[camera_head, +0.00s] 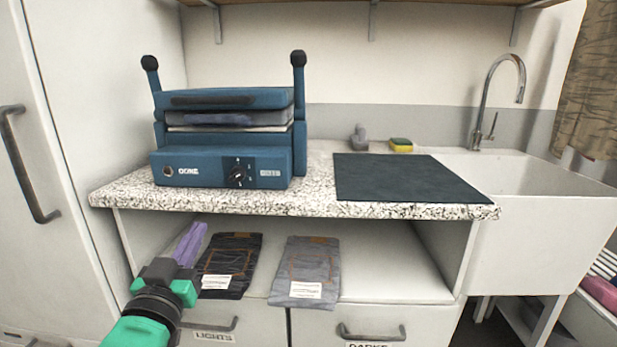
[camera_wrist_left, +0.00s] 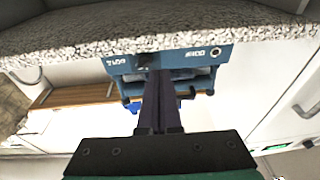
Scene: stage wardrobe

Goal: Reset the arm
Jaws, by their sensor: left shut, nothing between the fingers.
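My left gripper (camera_head: 191,242) comes in from the lower left in the head view, with green and black housing and purple-grey fingers. Its fingers are shut with nothing between them. It is in front of the open shelf, below the counter's front edge. In the left wrist view the closed fingers (camera_wrist_left: 161,95) point toward the counter edge and the blue press. My right gripper is not in view.
A blue press (camera_head: 221,165) stands on the speckled counter (camera_head: 320,195) beside a dark mat (camera_head: 405,177). Dark trousers (camera_head: 232,262) and grey trousers (camera_head: 308,268) lie on the shelf (camera_head: 385,270) below. A sink (camera_head: 535,215) is at right, a tall cabinet (camera_head: 55,110) at left.

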